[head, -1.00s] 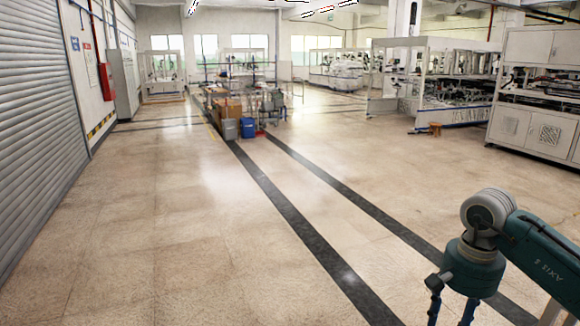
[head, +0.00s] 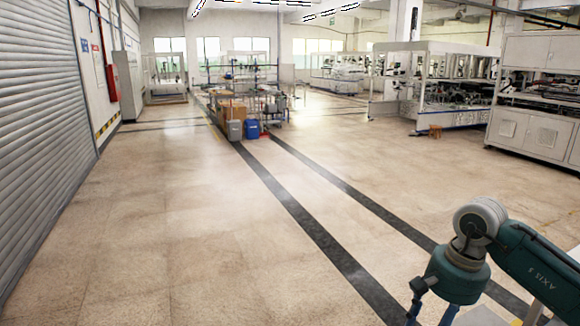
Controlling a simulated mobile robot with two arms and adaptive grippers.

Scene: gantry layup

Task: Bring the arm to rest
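My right arm (head: 540,262), teal with a grey joint, comes in from the lower right corner. My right gripper (head: 432,312) hangs below its wrist at the bottom edge. Its two blue fingers are apart at the top, but their tips are cut off by the frame. Nothing held can be seen. My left arm and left gripper are not in view.
Open tiled floor (head: 190,220) with dark stripes lies ahead. A grey roller shutter (head: 45,120) lines the left. A blue bin (head: 251,129) and grey bin (head: 234,131) stand by a cart. White machines (head: 535,95) stand at the right. A pale surface edge (head: 485,317) shows below my arm.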

